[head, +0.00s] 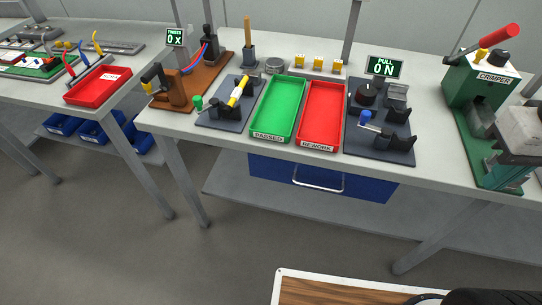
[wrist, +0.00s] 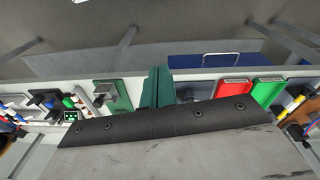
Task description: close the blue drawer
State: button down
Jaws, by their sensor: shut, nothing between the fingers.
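The blue drawer (head: 272,178) hangs under the bench top, below the green and red trays, and a pale bar handle (head: 318,187) runs along its front. In the head view the bench edge hides its top, so I cannot tell how far it stands out. The drawer (wrist: 190,62) also shows at the top of the wrist view, right of my fingers. My gripper (head: 512,184) is at the far right of the head view, in front of the crimper and well right of the drawer. Its teal fingers show together, shut and empty, in the wrist view (wrist: 157,72).
The green tray (head: 278,108), red tray (head: 321,115) and a dark switch fixture (head: 385,146) stand on the bench above the drawer. The green crimper (head: 466,82) is beside my gripper. A grey lower shelf (head: 232,188) lies beneath.

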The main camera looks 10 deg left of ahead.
jog(key=w+a+f+n+h, duration=0.3)
jog(key=w+n, duration=0.2)
jog(key=w, duration=0.1)
jog(key=w+a+f+n+h, duration=0.2)
jog(key=w+a+n+h, duration=0.1)
jog(key=w+n, duration=0.25)
jog(key=w+a+f+n+t+h, duration=0.1)
jog(key=w+a+f+n+t, duration=0.1)
jog(key=a+f+n, duration=0.3)
jog(key=w+a+f+n+t, duration=0.2)
jog(key=w+a+n+t, duration=0.1)
jog(key=a, duration=0.5)
jog(key=n+t+y, duration=0.6)
jog(key=n+y, duration=0.1)
jog(key=n, duration=0.9)
send_near(251, 166)
jog(key=x, duration=0.5)
jog(key=shift+w+f, duration=0.15)
jog(key=shift+f, duration=0.25)
jog(key=shift+w, duration=0.45)
